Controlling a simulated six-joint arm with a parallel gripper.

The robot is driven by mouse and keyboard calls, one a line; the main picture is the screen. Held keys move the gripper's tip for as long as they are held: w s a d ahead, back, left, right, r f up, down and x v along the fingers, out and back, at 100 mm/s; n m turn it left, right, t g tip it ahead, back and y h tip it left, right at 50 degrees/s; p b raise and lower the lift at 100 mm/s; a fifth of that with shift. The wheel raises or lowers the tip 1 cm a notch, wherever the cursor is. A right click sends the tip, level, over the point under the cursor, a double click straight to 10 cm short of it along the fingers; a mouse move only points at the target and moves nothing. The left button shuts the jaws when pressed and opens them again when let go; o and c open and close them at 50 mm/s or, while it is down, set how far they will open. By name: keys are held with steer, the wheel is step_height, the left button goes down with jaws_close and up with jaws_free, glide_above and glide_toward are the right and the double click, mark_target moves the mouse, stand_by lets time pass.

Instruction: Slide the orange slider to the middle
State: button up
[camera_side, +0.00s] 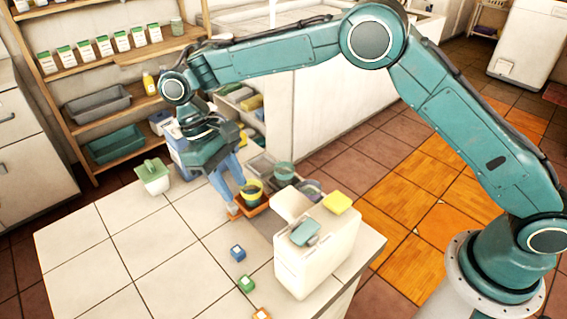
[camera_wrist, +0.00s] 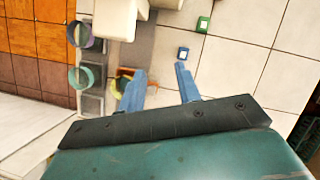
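The orange slider (camera_side: 256,205) is low on the counter, at the end of a grey strip (camera_wrist: 146,45). A yellow-rimmed dark cup (camera_side: 251,192) stands on or over it. The slider also shows beside a finger in the wrist view (camera_wrist: 153,86). My gripper (camera_side: 236,196) points down at the slider, with its two blue fingers apart. In the wrist view my gripper (camera_wrist: 161,78) has one finger in front of the slider, hiding part of it. The other finger is over bare tile. I cannot tell whether a finger touches the slider.
A white appliance (camera_side: 315,255) stands right of the slider, with a yellow sponge (camera_side: 338,203) on top. Teal (camera_side: 284,172) and purple (camera_wrist: 79,34) rings are nearby. Small blue (camera_side: 238,253) and green (camera_side: 246,284) blocks lie in front. The left tiles are mostly clear.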

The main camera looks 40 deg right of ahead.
steer(key=s+d+r+m+t+y, duration=0.1)
steer(key=s+d+r, duration=0.2)
steer(key=d+r, duration=0.2)
steer(key=s+d+r+t+y, duration=0.1)
steer(key=d+r, duration=0.4)
steer(key=r, duration=0.5)
steer(key=shift+s+m+t+y, duration=0.3)
steer(key=shift+s+m+t, duration=0.15)
steer(key=shift+s, duration=0.5)
steer(key=shift+d, duration=0.1)
steer(key=s+d+m+t, duration=0.1)
steer(key=s+d+t, duration=0.2)
steer(key=s+d, duration=0.4)
steer(key=s+d+r+m+t, duration=0.1)
steer(key=s+d+t, duration=0.3)
steer(key=s+d, duration=0.4)
steer(key=shift+s+h, duration=0.4)
steer(key=shift+s, duration=2.45)
steer(key=shift+m, duration=0.25)
